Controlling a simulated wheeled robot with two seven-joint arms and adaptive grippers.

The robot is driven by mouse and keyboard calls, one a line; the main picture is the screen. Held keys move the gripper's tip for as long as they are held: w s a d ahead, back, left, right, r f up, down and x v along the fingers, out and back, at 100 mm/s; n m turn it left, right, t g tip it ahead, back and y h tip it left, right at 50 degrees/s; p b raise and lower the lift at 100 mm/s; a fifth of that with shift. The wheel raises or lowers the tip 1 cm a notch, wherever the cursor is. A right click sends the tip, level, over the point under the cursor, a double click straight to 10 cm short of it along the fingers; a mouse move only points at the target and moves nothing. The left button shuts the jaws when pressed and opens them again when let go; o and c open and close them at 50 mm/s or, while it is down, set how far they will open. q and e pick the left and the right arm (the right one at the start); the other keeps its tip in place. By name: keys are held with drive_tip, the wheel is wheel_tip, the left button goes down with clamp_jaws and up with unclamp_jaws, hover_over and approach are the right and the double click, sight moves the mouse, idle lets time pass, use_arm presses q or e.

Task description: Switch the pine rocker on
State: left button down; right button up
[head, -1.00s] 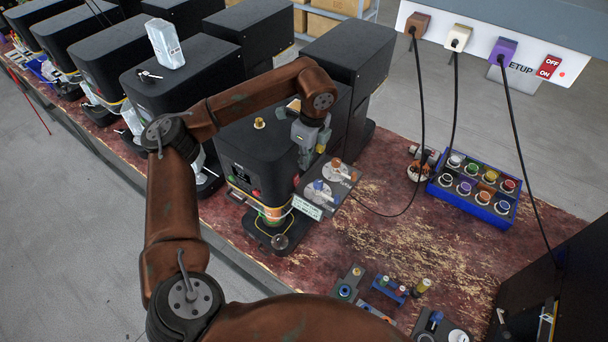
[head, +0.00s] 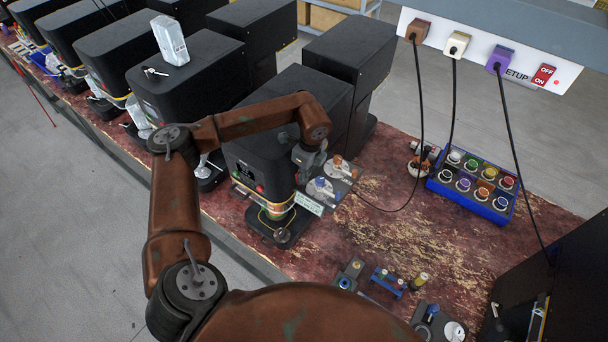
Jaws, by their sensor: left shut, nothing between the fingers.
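My left gripper (head: 304,175) is shut and empty. It points down at the right side of the nearest black seamer (head: 262,150), close to the small grey plate with an orange-brown and a blue knob (head: 326,184). I cannot tell whether it touches the machine. The seamer's front has a small dark panel with a red spot (head: 259,188). A red OFF/ON switch (head: 542,75) sits on the power strip at the upper right, far from the gripper. I cannot make out for certain which part is the pine rocker; the arm and gripper hide part of the seamer. My right gripper is not in view.
More black seamers (head: 135,50) stand in a row at the left. A blue tray (head: 472,205) of coloured reels and hanging black cables (head: 421,110) are at the right. Small parts (head: 387,281) lie at the front edge. The worn red bench (head: 420,235) is clear in the middle.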

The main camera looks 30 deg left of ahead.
use_arm(q)
drive_tip(key=shift+a+f+b, duration=0.25)
drive_tip(key=shift+f+b, duration=0.05)
drive_tip(key=shift+b, duration=0.65)
drive_tip(key=shift+r, duration=0.3)
drive_tip(key=shift+r+p, duration=0.45)
drive_tip(key=shift+r, duration=0.3)
wheel_tip(320, 180, up, 10)
drive_tip(key=d+p, duration=0.1)
drive_tip(key=p, duration=0.3)
drive_tip(key=shift+d, duration=0.15)
